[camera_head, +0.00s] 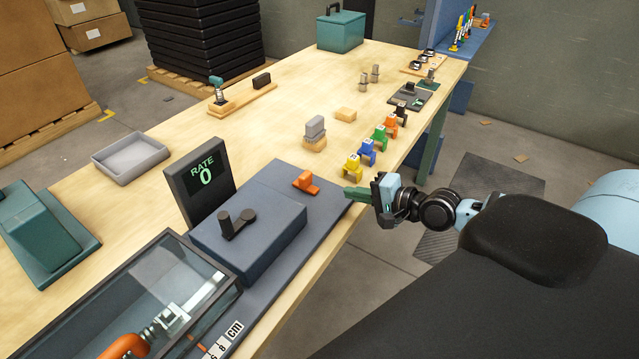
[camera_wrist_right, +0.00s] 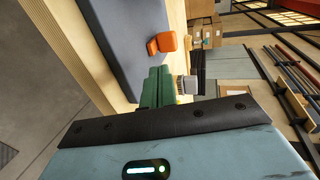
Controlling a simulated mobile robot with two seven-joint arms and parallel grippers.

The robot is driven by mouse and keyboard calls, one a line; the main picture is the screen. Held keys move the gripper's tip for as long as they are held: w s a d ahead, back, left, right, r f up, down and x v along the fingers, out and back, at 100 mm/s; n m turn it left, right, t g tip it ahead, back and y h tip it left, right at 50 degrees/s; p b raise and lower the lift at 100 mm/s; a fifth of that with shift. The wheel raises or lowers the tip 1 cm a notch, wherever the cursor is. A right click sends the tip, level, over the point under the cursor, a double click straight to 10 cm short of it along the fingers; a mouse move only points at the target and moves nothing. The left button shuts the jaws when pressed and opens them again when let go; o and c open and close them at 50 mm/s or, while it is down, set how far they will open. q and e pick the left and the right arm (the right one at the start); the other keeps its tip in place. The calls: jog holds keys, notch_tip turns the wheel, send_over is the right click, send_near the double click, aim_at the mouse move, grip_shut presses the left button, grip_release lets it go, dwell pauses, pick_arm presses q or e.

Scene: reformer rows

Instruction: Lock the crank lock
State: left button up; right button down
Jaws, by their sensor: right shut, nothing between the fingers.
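An orange lock piece (camera_head: 305,182) sits on the dark blue base plate (camera_head: 325,205), behind the block that carries the black crank (camera_head: 238,224). The same orange piece shows in the right wrist view (camera_wrist_right: 162,43), just beyond my fingertips. My right gripper (camera_head: 357,193) has green fingers pressed together with nothing between them. It is at the plate's right edge, to the right of the orange piece and apart from it. The right wrist view also shows its fingers (camera_wrist_right: 157,86). My left gripper is in neither view.
A display (camera_head: 204,178) reading "RATE 0" stands by the crank block. A clear-sided case (camera_head: 170,275) is at the front left. Several coloured blocks, including a yellow one (camera_head: 352,167), line the right table edge. A grey tray (camera_head: 130,157) lies left.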

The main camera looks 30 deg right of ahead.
send_near(308, 177)
jog(key=w+f, duration=0.1)
jog(key=w+a+f, duration=0.1)
jog(key=w+f, duration=0.1)
jog(key=w, duration=0.1)
jog(key=shift+w+a+f, duration=0.1)
jog(key=shift+a+f, duration=0.1)
jog(key=shift+a, duration=0.05)
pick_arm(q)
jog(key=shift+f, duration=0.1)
pick_arm(e)
jog(key=shift+x, duration=0.9)
jog(key=shift+r, duration=0.15)
jog(key=w, duration=0.1)
jog(key=w+a, duration=0.1)
jog(key=w, duration=0.2)
jog(key=shift+w+a+b, duration=0.1)
jog(key=shift+a+b, duration=0.25)
jog(key=shift+b, duration=0.05)
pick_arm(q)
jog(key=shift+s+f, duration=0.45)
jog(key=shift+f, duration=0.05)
pick_arm(e)
jog(key=shift+r, duration=0.1)
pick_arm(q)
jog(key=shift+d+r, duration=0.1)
